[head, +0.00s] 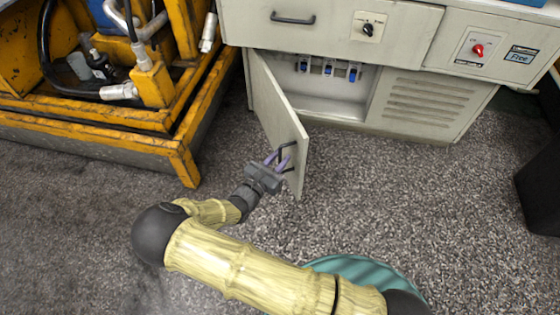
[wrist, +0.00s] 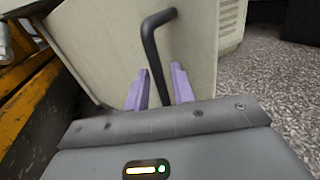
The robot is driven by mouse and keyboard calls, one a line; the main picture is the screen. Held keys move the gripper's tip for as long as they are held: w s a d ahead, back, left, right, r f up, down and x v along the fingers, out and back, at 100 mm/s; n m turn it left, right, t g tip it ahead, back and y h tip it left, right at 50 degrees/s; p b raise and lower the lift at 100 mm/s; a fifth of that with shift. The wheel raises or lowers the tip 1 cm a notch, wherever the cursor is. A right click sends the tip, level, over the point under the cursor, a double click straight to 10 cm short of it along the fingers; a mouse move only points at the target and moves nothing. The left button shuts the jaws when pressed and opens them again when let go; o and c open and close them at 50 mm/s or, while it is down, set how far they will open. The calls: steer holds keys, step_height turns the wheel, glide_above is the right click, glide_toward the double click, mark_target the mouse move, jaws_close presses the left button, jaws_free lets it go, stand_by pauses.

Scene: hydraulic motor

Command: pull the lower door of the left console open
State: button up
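The left console (head: 345,32) stands at the top of the head view. Its lower door (head: 277,108) is swung well out from the cabinet, hinged at its left edge, and the compartment behind it shows. The door also fills much of the wrist view (wrist: 198,45). A black bar handle (head: 287,147) is on the door near its free edge. In the wrist view the handle (wrist: 151,45) runs down between the two purple fingers.
Blue-handled valves (head: 328,69) sit inside the open compartment. A yellow machine frame (head: 185,150) stands left of the door. A dark object (head: 540,190) is at the right edge. Speckled floor (head: 400,200) right of the door is clear.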

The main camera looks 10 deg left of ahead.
steer(key=shift+w+d, duration=0.1)
steer(key=shift+w, duration=0.15)
jaws_close()
steer(key=s+a+b, duration=0.1)
steer(key=s+a, duration=0.1)
steer(key=a, duration=0.9)
steer(key=s+a+b, duration=0.2)
steer(key=s+a, duration=0.1)
steer(key=a, duration=0.8)
jaws_free()
